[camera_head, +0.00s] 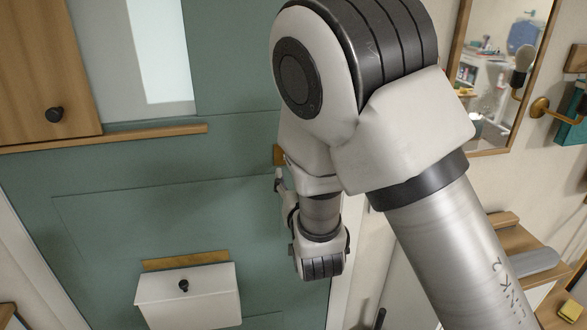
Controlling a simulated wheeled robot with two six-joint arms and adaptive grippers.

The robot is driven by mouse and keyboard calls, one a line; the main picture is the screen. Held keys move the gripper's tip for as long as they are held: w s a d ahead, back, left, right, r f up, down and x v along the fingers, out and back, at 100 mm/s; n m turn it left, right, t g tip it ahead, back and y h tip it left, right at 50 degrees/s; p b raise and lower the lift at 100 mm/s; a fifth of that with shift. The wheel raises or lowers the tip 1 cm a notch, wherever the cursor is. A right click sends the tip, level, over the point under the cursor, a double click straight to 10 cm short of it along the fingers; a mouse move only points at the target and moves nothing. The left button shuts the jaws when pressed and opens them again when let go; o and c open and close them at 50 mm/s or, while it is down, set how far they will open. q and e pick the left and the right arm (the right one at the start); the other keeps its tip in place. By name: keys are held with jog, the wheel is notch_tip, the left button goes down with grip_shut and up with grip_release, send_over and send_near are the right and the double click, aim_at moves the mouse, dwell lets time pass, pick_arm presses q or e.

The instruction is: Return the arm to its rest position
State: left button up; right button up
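One of my arms comes in from the lower right, rises to a large joint at the top centre, and folds back down to smaller wrist links near the middle. I cannot make out gripper fingers on it. My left gripper is not in view. No washer can be clearly identified here.
A white box with a dark knob (188,298) is at the lower left against the green wall (120,215). A wooden cabinet (45,60) is at the upper left. A mirror (505,70) and a wall lamp (541,107) are at the upper right, with wooden shelves (515,240) below.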

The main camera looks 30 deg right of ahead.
jog(key=shift+v, duration=0.8)
jog(key=s+d+f+g+y+b, duration=0.15)
jog(key=s+f+g, duration=0.3)
jog(key=f, duration=1.15)
jog(key=s+d+f+g+b, duration=0.1)
jog(key=s+f+g+b, duration=0.3)
jog(key=f, duration=1.2)
jog(key=s+a+f+n+g+y, duration=0.1)
jog(key=s+f+g, duration=0.2)
jog(key=s+f, duration=0.2)
jog(key=s+a+f+n+g+y, duration=0.1)
jog(key=s+f+n+g, duration=0.1)
jog(key=s+f, duration=0.3)
jog(key=s+a+f+n+g+y+b, duration=0.1)
jog(key=s+f, duration=0.4)
jog(key=s, duration=0.7)
jog(key=a+g+y, duration=0.1)
jog(key=g, duration=0.1)
jog(key=shift+f+n+g, duration=0.35)
jog(key=shift+f+n, duration=0.05)
